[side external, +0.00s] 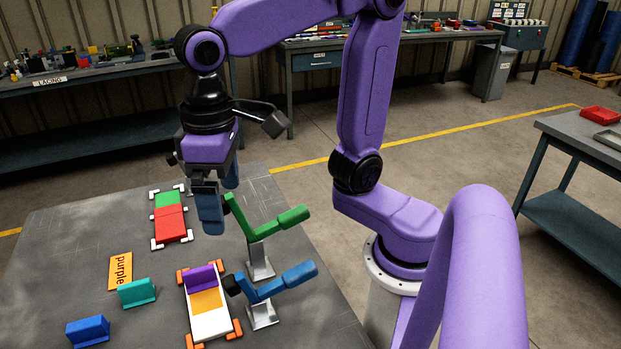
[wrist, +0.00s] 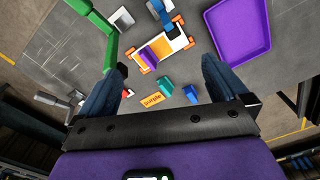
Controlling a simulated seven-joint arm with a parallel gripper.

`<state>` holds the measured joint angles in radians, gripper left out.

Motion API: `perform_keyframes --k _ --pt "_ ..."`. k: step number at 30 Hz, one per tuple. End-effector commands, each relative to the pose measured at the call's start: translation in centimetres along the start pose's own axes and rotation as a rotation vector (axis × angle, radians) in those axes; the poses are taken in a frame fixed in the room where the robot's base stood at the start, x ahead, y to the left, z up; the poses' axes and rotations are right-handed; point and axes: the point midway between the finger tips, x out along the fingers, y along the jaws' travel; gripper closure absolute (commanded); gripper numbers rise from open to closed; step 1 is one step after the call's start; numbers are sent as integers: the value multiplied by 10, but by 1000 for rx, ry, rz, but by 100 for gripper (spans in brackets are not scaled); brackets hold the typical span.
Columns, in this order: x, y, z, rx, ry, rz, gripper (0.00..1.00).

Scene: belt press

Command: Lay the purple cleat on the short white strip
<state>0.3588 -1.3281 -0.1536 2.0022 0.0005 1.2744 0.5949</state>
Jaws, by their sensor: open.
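The short white strip (side external: 209,321) lies on the table between orange corner pieces, with an orange patch across its middle. The purple cleat (side external: 201,277) sits on its far end, beside the orange patch; whether it lies fully flat is hard to tell. The wrist view also shows the strip (wrist: 176,41) and the purple cleat (wrist: 149,54). My gripper (side external: 220,200) is open, pointing down above the table, near the red and green strip and apart from the purple cleat. No object shows between its fingers in the wrist view (wrist: 162,80).
A red and green strip (side external: 170,223) lies between white corners. Teal (side external: 137,293) and blue (side external: 88,330) cleats stand near an orange card reading "purple" (side external: 120,271). Green (side external: 265,228) and blue (side external: 270,292) lever presses stand at right. A purple tray (wrist: 267,45) shows in the wrist view.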

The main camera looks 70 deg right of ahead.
Motion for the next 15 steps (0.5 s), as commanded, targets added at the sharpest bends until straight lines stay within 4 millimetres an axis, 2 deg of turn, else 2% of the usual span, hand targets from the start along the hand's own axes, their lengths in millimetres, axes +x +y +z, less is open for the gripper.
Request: perform_keyframes --k 15 --pt "6 33 70 -370 5 -5 0"
